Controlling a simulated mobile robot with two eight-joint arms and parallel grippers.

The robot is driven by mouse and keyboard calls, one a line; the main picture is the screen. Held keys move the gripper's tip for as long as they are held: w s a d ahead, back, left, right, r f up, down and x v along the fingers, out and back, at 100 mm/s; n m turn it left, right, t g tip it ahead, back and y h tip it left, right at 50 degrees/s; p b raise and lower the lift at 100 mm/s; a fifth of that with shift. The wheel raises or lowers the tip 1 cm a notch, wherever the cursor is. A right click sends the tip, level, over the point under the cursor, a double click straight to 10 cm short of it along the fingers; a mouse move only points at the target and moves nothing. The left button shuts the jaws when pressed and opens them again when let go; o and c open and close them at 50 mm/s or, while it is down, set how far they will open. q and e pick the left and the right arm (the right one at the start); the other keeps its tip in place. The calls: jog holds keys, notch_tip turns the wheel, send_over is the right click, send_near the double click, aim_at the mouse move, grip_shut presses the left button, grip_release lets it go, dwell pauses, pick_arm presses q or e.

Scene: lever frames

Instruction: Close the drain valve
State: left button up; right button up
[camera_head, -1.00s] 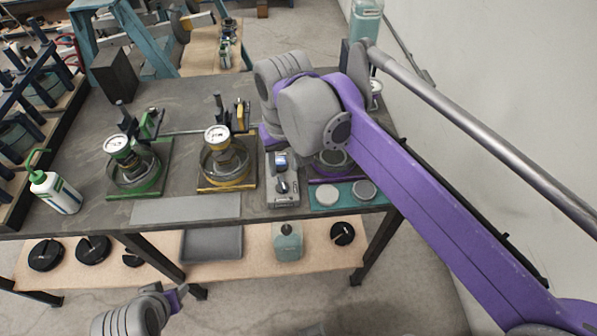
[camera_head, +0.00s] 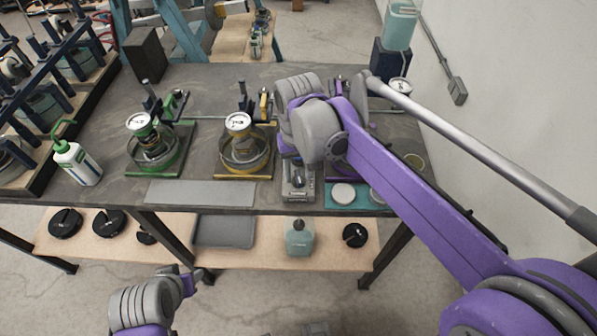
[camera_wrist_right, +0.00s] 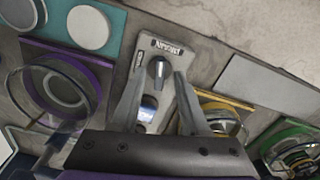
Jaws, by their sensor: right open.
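A grey panel (camera_head: 299,192) with a dark knob (camera_head: 297,170) lies on the bench between the yellow and purple stations. It may carry the drain valve; I cannot tell for sure. In the right wrist view the panel (camera_wrist_right: 148,50) has a label and the dark knob (camera_wrist_right: 158,69) points along it. My right gripper (camera_wrist_right: 160,76) is open and empty, its fingers on either side of the panel's middle, seemingly above it; contact cannot be judged. In the head view my right wrist hides the fingertips and the panel's far end. My left gripper (camera_head: 188,281) is low, in front of the bench; its fingers are unclear.
The yellow station (camera_head: 243,152) and green station (camera_head: 153,152) carry gauges and clear bowls. The purple station (camera_wrist_right: 70,80) is mostly behind my arm in the head view. A teal mat (camera_head: 345,207) holds round discs. A white bottle (camera_head: 77,163) and grey plate (camera_head: 200,193) are left.

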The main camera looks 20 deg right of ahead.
jog(key=shift+f, duration=0.25)
grip_shut()
